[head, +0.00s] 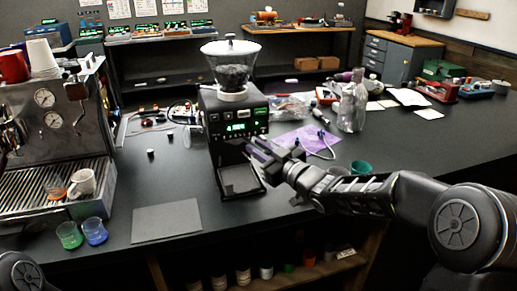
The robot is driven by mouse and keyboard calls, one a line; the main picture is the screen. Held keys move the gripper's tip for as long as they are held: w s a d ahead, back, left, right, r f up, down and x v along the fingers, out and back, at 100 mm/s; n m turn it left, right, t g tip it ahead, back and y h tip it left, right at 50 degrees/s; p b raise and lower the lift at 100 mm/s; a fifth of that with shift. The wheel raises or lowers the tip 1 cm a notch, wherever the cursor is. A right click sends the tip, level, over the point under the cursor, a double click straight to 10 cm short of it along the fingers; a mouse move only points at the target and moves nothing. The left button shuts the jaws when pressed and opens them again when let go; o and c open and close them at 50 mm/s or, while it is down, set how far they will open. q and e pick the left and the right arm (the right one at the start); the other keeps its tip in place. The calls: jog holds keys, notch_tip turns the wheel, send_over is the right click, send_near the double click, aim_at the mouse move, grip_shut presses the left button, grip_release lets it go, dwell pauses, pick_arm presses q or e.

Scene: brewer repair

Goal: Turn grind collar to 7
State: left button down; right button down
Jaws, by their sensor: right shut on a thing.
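The black coffee grinder (237,122) stands upright in the middle of the counter. Its clear hopper (231,66) holds dark beans. A pale grind collar (233,95) sits between hopper and body; its markings are too small to read. The front has a green-lit display (238,127). My right gripper (261,150) is at the grinder's lower front right, below the display and well below the collar. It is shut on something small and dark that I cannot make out. My left gripper is out of view; only part of my left arm shows at the bottom left.
An espresso machine (52,125) with cups stands at the left. Green (69,235) and blue (95,231) cups stand before it. A grey mat (166,221) lies on free counter. A purple cloth (307,138), clear bottle (352,105) and teal cup (361,168) are right of the grinder.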

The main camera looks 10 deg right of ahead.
jog(key=shift+w+d+n+g+y+p, duration=0.15)
jog(key=shift+d+n+g+y+p, duration=0.15)
jog(key=shift+y+p, duration=0.1)
jog(key=c, duration=1.5)
grip_release()
jog(key=b+v, duration=0.1)
jog(key=v, duration=0.7)
jog(key=shift+b, duration=0.3)
